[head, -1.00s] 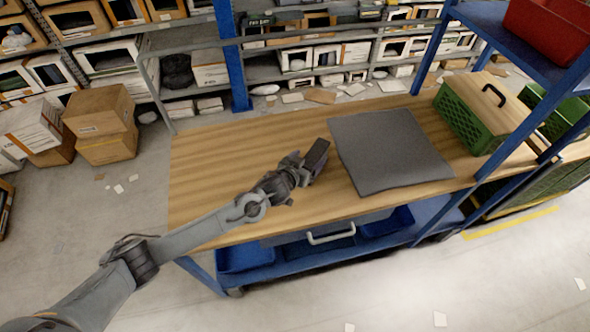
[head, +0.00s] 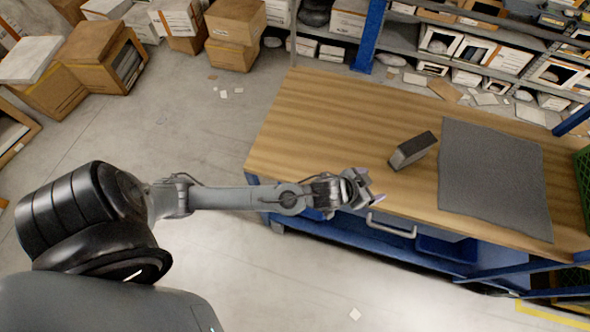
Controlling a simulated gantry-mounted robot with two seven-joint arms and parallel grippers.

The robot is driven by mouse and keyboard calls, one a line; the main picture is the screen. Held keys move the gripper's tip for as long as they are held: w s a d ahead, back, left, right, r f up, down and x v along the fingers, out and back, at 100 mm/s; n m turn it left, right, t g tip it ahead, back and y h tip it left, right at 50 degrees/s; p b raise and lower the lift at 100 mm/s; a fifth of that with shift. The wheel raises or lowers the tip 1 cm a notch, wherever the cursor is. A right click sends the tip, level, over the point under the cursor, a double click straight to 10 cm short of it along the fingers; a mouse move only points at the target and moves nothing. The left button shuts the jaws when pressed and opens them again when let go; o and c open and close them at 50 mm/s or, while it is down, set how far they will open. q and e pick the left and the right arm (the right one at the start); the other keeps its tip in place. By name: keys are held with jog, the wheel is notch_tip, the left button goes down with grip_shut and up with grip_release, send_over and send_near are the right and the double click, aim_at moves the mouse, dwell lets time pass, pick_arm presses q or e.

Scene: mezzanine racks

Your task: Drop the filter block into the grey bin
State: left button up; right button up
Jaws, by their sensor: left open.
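The filter block (head: 412,150), a dark grey box with a lighter side, rests on the wooden bench top (head: 330,120), just left of the grey mat. My left gripper (head: 370,188) is open and empty near the bench's front edge. It is apart from the block, below and left of it in the head view. My right gripper is not in view. I cannot make out a grey bin in this view.
A flat grey mat (head: 492,180) covers the bench's right part. A green crate (head: 582,175) shows at the right edge. Cardboard boxes (head: 100,55) stand on the floor at the upper left. The bench's left part is clear.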

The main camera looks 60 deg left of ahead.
pick_arm(q)
jog(key=s+f+g, duration=0.1)
jog(key=s+g, duration=0.1)
jog(key=s, duration=0.7)
jog(key=shift+s+d+f+g, duration=0.15)
jog(key=shift+s+f+g, duration=0.1)
jog(key=shift+s+g, duration=0.15)
jog(key=s+a+g, duration=0.1)
jog(key=s, duration=0.3)
jog(key=s+a+g, duration=0.1)
jog(key=s, duration=0.4)
jog(key=s+a+g+y, duration=0.1)
jog(key=s+a+g, duration=0.1)
jog(key=s, duration=0.2)
jog(key=shift+s+a+m, duration=0.1)
jog(key=shift+s+m, duration=0.25)
jog(key=shift+m, duration=0.05)
jog(key=shift+w, duration=0.1)
